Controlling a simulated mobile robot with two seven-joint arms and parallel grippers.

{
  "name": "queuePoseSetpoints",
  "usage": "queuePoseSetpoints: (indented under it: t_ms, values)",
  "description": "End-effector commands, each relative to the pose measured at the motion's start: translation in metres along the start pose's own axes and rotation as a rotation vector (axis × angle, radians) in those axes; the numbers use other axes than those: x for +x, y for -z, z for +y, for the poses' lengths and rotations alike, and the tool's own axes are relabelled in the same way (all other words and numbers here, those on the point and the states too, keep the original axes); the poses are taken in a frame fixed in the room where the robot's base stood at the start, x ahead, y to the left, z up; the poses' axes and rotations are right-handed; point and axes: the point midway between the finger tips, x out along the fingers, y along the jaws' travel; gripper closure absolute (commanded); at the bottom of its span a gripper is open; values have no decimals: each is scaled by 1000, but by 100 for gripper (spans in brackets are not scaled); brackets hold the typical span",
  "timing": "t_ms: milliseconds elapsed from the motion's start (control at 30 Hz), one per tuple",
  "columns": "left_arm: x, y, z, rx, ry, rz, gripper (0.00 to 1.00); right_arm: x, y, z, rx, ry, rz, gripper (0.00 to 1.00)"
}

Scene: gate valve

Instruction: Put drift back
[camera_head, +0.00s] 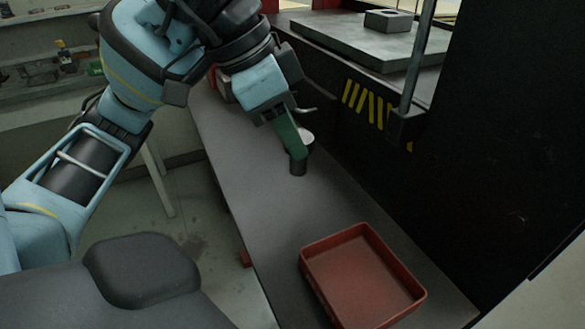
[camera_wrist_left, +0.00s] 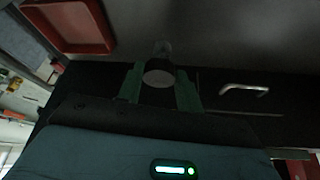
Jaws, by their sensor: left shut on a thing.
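My left gripper (camera_head: 294,137) points down over the grey bench, its green fingers shut on the drift. The drift's pale round end (camera_head: 306,137) shows beside the fingers in the head view. In the left wrist view the drift's grey round end (camera_wrist_left: 159,78) sits between the two green fingers of the left gripper (camera_wrist_left: 159,88). A dark short cylinder (camera_head: 298,164) shows directly below the fingers at the bench top. I cannot tell whether it is the drift's lower part or a separate holder. My right gripper is not in view.
A red tray (camera_head: 362,275), empty, lies on the near part of the bench (camera_head: 265,205); it also shows in the left wrist view (camera_wrist_left: 80,25). A dark machine wall with yellow stripes (camera_head: 366,104) stands right of the gripper. The bench between gripper and tray is clear.

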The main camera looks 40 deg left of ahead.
Motion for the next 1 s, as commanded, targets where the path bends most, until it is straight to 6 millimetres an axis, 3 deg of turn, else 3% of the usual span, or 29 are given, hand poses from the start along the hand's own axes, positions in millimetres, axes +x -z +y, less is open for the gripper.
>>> queuePoseSetpoints:
  t_ms: [100, 333, 600, 1000]
  values:
    - [11, -5, 0, -1, 0, 1, 100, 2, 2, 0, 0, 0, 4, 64]
    - [16, -8, 0, -1, 1, 2, 100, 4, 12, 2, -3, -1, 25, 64]
    - [46, -21, 0, 0, 0, 0, 100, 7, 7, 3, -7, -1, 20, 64]
    - [50, -22, 0, 0, 1, 3, 100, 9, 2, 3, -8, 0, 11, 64]
